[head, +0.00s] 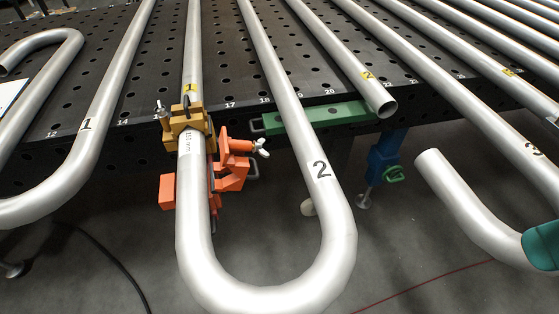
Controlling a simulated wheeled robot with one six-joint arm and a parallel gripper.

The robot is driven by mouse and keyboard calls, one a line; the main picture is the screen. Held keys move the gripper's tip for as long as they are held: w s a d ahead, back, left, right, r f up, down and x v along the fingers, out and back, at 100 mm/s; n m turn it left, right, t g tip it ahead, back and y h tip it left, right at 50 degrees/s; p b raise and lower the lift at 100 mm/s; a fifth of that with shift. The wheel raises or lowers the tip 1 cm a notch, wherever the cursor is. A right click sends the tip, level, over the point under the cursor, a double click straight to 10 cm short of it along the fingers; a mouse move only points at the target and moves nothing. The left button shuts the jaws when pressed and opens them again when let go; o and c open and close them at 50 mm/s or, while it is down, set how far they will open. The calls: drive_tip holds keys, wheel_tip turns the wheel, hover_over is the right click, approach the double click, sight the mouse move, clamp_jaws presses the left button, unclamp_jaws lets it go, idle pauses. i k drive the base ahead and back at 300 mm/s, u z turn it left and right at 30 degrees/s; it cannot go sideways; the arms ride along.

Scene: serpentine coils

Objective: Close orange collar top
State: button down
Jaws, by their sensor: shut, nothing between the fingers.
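The orange collar (234,170) is at the left of centre in the head view, just below a yellow collar. Its orange parts show on both sides of the silver pipe (192,225): a small block on the left and a larger bracket on the right. No orange part crosses the pipe's upper face, so the top appears open, off to the right side. A pale wing nut (262,148) sits at the right end of the bracket. The collar's underside is hidden by the pipe. My gripper is not in view.
The yellow collar (188,127) closes around the same pipe. A green bracket (315,117) lies along the black perforated table's (120,110) edge. The pipe's U-bend sticks out past the table. A teal part (543,246) shows on a pipe at right.

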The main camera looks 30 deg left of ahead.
sight(235, 163)
drive_tip(key=z, duration=0.15)
drive_tip(key=k, duration=1.2)
drive_tip(key=u, duration=1.4)
drive_tip(key=i, duration=0.5)
